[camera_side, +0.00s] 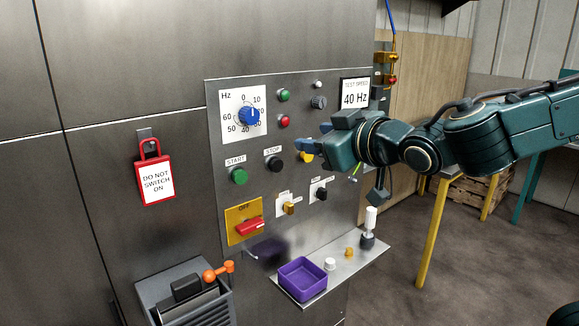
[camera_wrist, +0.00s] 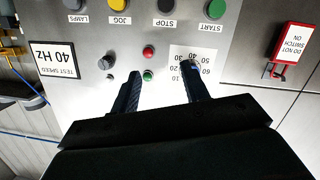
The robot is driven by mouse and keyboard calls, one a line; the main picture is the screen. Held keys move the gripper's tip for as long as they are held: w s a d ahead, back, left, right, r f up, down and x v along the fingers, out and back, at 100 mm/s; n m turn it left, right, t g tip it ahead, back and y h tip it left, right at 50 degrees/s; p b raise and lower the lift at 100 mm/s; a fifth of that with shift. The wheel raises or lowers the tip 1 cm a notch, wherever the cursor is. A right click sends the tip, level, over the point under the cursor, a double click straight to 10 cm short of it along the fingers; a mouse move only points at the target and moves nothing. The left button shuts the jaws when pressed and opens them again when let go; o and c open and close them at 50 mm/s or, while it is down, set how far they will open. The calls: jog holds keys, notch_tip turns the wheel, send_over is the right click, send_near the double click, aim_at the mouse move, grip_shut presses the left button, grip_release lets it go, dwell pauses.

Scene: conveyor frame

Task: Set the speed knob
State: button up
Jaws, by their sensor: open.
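The blue speed knob (camera_side: 249,115) sits on a white Hz dial plate (camera_side: 228,135) on the grey panel. Its pale mark appears to point up, slightly right, near the 0 to 10 end. A sign (camera_side: 355,94) reads "TEST SPEED 40 Hz". My gripper (camera_side: 312,142) is open and empty, to the right of the knob and lower in the side view, apart from it. In the wrist view my gripper (camera_wrist: 161,72) shows two dark fingers spread apart. The right finger overlaps the dial plate (camera_wrist: 207,53) and largely hides the knob there.
Green (camera_side: 284,96) and red (camera_side: 285,121) lamps and a grey knob (camera_side: 319,102) are close by. Green START (camera_side: 239,176) and black STOP (camera_side: 274,164) buttons lie below. A red lockout tag (camera_side: 155,180) hangs left. A shelf (camera_side: 335,276) below holds a purple tray (camera_side: 302,291).

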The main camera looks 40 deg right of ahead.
aim_at(253, 117)
jog(key=w+a+r+n+t+y, duration=0.1)
jog(key=a+r+n+t, duration=0.1)
jog(key=a, duration=0.4)
jog(key=shift+w+r, duration=0.2)
jog(key=shift+w, duration=0.15)
jog(key=shift+w, duration=0.1)
jog(key=shift+w+d, duration=0.1)
jog(key=shift+w, duration=4.4)
jog(key=shift+s, duration=0.1)
jog(key=c, duration=0.6)
